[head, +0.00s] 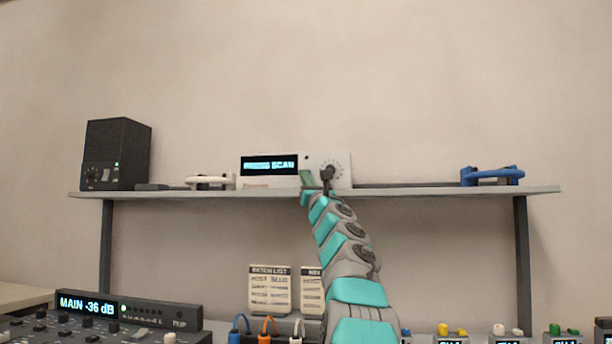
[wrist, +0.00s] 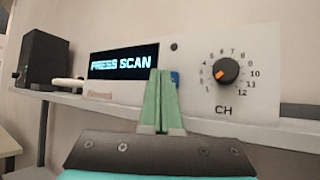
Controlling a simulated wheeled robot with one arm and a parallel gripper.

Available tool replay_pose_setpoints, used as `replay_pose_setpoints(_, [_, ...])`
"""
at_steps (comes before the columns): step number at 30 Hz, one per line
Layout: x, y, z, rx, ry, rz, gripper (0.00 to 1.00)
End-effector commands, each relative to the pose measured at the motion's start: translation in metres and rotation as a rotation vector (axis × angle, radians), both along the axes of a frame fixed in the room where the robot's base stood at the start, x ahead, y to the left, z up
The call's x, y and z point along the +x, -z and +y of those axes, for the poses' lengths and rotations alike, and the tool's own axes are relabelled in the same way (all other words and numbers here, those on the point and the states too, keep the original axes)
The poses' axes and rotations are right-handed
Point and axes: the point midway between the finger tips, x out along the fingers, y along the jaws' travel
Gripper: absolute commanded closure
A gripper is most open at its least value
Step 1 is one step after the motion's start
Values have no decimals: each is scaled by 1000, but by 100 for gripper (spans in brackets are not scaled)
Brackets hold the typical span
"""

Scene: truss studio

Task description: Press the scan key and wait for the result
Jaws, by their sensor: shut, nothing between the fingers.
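The white scanner unit (head: 268,181) stands on the shelf; it also shows in the wrist view (wrist: 195,62). Its display (wrist: 123,62) reads "PRESS SCAN". A dark channel knob (wrist: 227,72) with an orange mark sits on its right, above the letters "CH". A small blue patch (wrist: 175,78), perhaps the scan key, shows just right of my fingertips; the rest is hidden behind them. My gripper (wrist: 160,73) is shut and empty, its green fingers pointing at the unit's front between display and knob. In the head view my gripper (head: 306,176) is at the unit's front; I cannot tell whether it touches.
A black speaker (head: 116,155) and a white clamp-like item (head: 210,181) are left on the shelf (head: 420,190). A blue clamp-like item (head: 492,176) is at the right. Below are a mixer display (head: 87,305), two paper lists and coloured plugs.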

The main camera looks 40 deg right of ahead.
Motion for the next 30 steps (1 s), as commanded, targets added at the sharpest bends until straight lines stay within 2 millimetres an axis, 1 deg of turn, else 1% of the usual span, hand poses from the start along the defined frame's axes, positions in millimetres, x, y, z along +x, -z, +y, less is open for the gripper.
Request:
replay_pose_setpoints(13, [3,0,-5,0,1,1,100])
replay_pose_setpoints(22, [3,0,-4,0,1,0,100])
replay_pose_setpoints(30, [-4,2,5,-2,1,0,100])
